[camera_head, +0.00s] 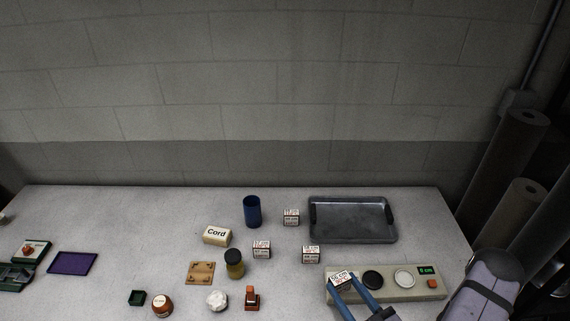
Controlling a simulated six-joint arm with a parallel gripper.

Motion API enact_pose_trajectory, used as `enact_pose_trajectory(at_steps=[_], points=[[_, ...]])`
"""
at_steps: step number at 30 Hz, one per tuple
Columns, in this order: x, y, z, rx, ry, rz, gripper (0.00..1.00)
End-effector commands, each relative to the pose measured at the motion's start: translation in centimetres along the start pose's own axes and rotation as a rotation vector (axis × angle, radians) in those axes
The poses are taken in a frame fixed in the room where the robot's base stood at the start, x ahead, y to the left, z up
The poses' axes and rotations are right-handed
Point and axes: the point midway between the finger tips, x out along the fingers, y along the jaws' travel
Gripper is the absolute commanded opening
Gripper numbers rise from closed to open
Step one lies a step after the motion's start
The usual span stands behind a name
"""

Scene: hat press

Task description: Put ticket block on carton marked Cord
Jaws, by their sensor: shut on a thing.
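The carton marked Cord (216,236) is a small cream box at the middle of the table. Its top looks bare. My gripper (348,283), with blue fingers, is at the lower right, over the front of the control panel. It is shut on a white ticket block (341,278) with printed lettering. I cannot tell how high the block is above the panel. Three similar ticket blocks stand on the table: one near the tray (291,217), one right of the carton (262,249) and one farther right (311,254).
A blue cup (252,212) and a dark-lidded jar (234,265) stand close to the carton. A grey metal tray (352,222) lies behind the control panel (415,285). A wooden plate (201,273) lies in front of the carton.

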Motion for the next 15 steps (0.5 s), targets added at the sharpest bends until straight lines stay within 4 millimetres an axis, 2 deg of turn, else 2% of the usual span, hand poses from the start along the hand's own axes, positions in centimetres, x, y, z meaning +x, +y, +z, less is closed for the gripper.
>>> enact_pose_trajectory(at_steps=[6,15], points=[[1.4,-0.2,-0.9,-0.001,0.001,-0.047,0.17],[1.5,-0.2,-1.0,0.002,0.000,-0.053,0.17]])
